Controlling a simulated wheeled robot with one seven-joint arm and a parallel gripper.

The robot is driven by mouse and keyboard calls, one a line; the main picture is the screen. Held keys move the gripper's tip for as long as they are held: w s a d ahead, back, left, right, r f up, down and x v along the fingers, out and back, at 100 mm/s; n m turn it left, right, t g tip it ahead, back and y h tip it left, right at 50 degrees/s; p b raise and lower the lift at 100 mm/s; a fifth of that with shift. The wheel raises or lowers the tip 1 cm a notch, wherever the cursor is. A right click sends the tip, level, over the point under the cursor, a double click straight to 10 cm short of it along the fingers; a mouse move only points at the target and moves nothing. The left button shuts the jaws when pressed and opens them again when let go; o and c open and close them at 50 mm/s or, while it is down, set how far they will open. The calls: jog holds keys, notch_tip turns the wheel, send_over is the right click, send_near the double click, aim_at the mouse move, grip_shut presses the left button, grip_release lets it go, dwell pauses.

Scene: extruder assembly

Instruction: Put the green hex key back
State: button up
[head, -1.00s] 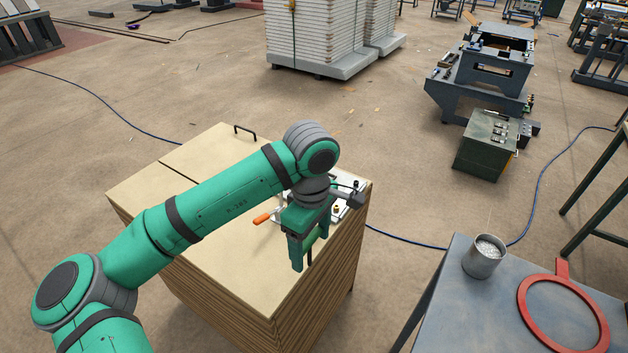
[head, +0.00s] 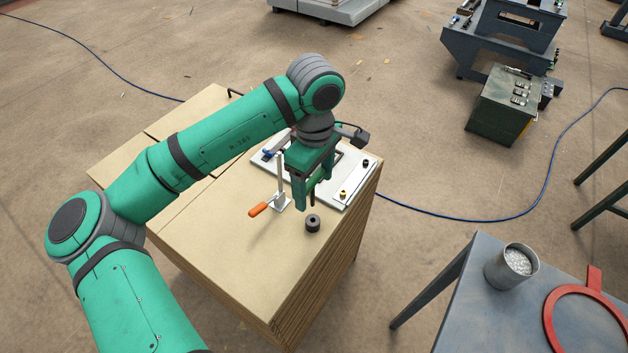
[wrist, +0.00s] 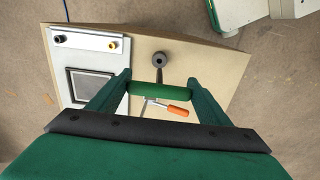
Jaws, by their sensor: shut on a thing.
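The green hex key shows in the wrist view as a green handle (wrist: 160,90) lying across between the two fingers. My gripper (wrist: 160,84) is shut on it; in the head view my gripper (head: 316,188) is over the wooden bench, fingers pointing down. The key's dark shaft (head: 312,196) hangs below the fingers, its tip apart from or just behind the black round holder. This holder (head: 313,223) stands on the bench top, in front of the gripper, with a hole in its top; it also shows in the wrist view (wrist: 159,58).
A clamp with an orange handle (head: 258,209) stands left of the gripper. A pale fixture plate (head: 350,172) with small yellow and black knobs lies behind. The bench's front top (head: 262,268) is clear. A metal table with a can (head: 512,266) and red ring stands at right.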

jog(key=shift+s, duration=0.1)
jog(key=shift+f, duration=2.9)
jog(key=shift+f, duration=2.1)
jog(key=o, duration=1.5)
jog(key=shift+c, duration=0.2)
jog(key=shift+r, duration=0.1)
notch_tip(320, 180, up, 11)
jog(key=shift+f, duration=0.2)
